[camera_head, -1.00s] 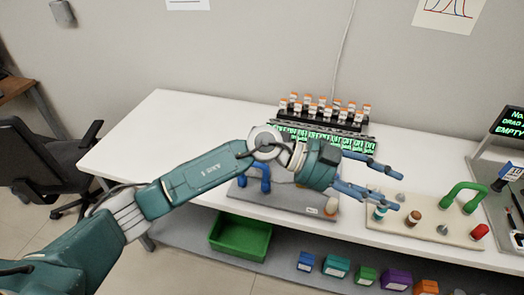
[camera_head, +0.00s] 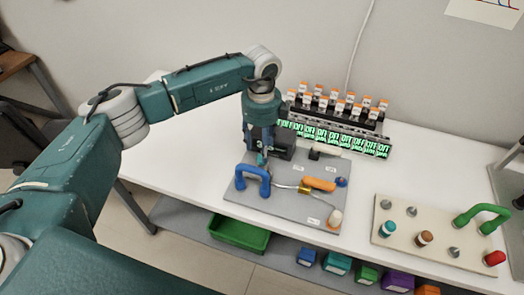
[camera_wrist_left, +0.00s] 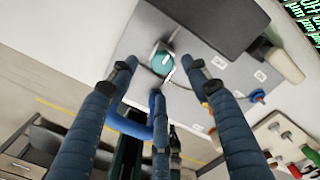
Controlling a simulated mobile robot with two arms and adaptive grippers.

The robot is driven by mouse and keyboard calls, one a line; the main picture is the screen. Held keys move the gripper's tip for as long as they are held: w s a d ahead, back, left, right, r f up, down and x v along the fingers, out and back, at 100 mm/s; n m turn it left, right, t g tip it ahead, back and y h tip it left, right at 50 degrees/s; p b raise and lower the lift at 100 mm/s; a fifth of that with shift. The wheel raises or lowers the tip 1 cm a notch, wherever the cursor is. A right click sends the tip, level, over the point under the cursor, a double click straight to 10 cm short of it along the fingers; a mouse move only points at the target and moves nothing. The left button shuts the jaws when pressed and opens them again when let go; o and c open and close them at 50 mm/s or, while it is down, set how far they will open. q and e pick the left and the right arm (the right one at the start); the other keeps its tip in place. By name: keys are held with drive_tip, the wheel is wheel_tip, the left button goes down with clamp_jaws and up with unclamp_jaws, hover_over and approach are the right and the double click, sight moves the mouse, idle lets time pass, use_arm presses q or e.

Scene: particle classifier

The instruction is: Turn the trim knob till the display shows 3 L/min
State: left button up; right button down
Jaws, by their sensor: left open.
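A teal knob (camera_head: 261,159) stands on a grey panel (camera_head: 245,202). In the left wrist view the knob (camera_wrist_left: 162,62) lies between the spread fingertips. My left gripper (camera_head: 267,151) points down over the back left of this panel; it also shows in the left wrist view (camera_wrist_left: 167,76). It is open, with its fingers around or just above the knob; I cannot tell whether they touch it. Behind the panel is a row of green-lit displays (camera_head: 330,137); their digits are too small to read surely. My right gripper is not in view.
A blue handle (camera_head: 252,181), an orange lever (camera_head: 319,184) and a pale knob (camera_head: 335,216) are on the grey panel. A beige board (camera_head: 397,246) with knobs and a green handle (camera_head: 482,217) lies to the right. Vials (camera_head: 347,104) stand at the back. A green bin (camera_head: 239,232) sits below.

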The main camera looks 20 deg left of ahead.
use_arm(q)
drive_tip(key=f, duration=0.3)
drive_tip(key=shift+w+f+p, duration=0.1)
drive_tip(key=shift+w+p, duration=0.15)
drive_tip(key=shift+p, duration=0.05)
drive_tip(key=shift+s+f, duration=0.1)
drive_tip(key=shift+f, duration=0.85)
drive_tip(key=c, duration=0.9)
drive_tip(key=shift+c, duration=1.2)
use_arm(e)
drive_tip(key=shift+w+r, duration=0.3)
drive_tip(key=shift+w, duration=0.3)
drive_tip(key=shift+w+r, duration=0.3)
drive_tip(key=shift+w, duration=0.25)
